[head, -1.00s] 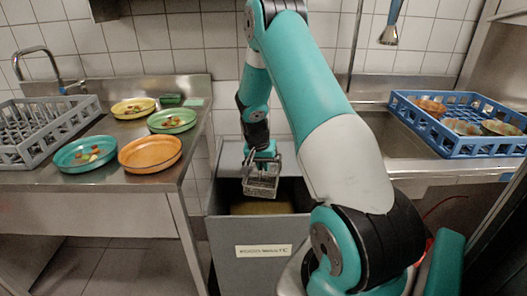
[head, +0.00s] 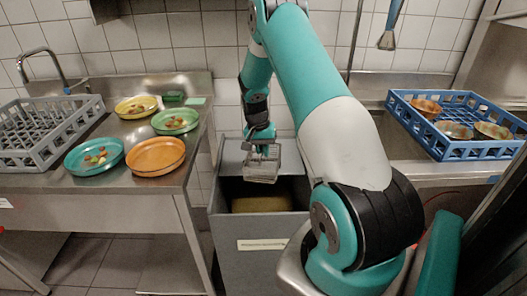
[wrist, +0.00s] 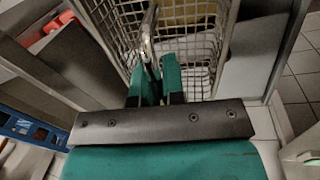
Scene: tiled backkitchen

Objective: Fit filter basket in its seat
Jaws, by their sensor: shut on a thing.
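The filter basket (head: 262,174) is a small grey wire-mesh basket. It hangs from my gripper (head: 262,150) over the open top of a grey bin. In the wrist view, my gripper (wrist: 160,78) has its teal fingers shut on the basket's thin metal handle, and the mesh of the basket (wrist: 197,42) spreads beyond them. The basket looks roughly level in the head view. I cannot make out its seat in these frames.
The grey bin (head: 262,268) has a label and something yellowish inside. At left, a steel counter (head: 120,184) bears several plates with scraps and a grey rack (head: 48,138). At right, a blue crate (head: 470,150) with bowls stands by a sink. White tiles back everything.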

